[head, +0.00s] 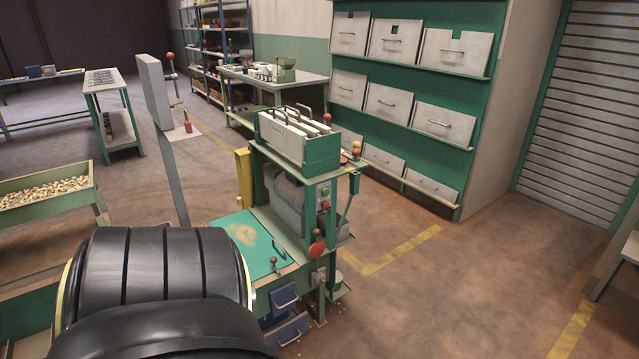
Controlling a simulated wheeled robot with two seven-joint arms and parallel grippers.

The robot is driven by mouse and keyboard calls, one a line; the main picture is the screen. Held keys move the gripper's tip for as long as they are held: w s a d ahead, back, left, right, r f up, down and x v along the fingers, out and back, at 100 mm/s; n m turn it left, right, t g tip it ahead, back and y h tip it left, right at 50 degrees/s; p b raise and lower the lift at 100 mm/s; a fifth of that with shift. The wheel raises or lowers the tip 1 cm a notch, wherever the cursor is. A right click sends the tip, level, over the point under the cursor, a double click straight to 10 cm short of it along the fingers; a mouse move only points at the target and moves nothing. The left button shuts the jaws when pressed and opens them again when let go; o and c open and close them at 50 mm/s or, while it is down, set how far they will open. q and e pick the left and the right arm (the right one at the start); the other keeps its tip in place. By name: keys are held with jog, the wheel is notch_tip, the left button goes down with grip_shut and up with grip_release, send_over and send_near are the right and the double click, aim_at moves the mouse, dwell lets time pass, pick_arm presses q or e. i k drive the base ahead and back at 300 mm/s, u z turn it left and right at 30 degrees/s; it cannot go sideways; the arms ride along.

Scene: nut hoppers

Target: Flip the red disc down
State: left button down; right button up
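Neither of my grippers shows in the head view, so nothing of mine is seen touching the disc.
A green-topped bench (243,233) with blue drawers (286,298) adjoins the stand. A green crate (305,150) with handled plates sits on top. A lever (346,200) rises at the right. The floor (430,290) to the right is open. A bin of nuts (45,190) stands left.

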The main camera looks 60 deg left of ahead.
aim_at(317, 250)
jog(key=k, duration=0.95)
jog(key=u, duration=1.05)
jog(key=i, duration=0.55)
jog(key=u, duration=0.05)
